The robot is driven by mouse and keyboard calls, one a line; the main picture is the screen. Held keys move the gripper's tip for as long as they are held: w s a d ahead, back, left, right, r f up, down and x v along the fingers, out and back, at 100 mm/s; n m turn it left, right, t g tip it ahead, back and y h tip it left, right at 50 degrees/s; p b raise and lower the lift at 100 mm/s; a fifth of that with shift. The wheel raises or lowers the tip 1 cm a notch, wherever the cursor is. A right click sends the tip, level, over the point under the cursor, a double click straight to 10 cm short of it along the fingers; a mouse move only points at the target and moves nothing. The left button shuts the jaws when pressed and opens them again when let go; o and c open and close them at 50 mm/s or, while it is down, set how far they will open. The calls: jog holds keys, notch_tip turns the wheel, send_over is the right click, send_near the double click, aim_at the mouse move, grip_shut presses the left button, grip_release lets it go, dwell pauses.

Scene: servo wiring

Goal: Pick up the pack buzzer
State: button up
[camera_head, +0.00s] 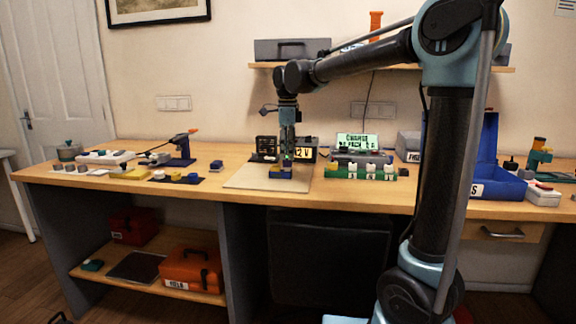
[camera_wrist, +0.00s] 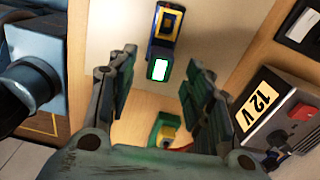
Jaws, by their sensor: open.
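No thing in view carries a readable buzzer label, so I cannot tell for sure which one is the pack buzzer. My gripper (camera_head: 288,157) hangs pointing down above the pale mat (camera_head: 240,178). In the wrist view its two fingers (camera_wrist: 158,90) are spread apart with nothing gripped between them. A blue block with a yellow frame (camera_wrist: 167,27) lies on the mat, ahead of the fingertips, with a lit white-green patch (camera_wrist: 160,69) at its near end. The block also shows under my gripper in the head view (camera_head: 281,174). A small green piece with a yellow top (camera_wrist: 166,132) shows lower between the fingers.
A dark 12 V box (camera_wrist: 278,118) stands close to the right finger in the wrist view. On the bench, a green terminal strip (camera_head: 366,172) and an open blue case (camera_head: 470,165) stand to the right. Several small parts (camera_head: 178,177) lie to the left.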

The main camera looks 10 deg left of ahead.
aim_at(287, 158)
jog(key=shift+f, duration=1.7)
jog(key=c, duration=1)
notch_tip(287, 158, up, 10)
jog(key=shift+r, duration=0.1)
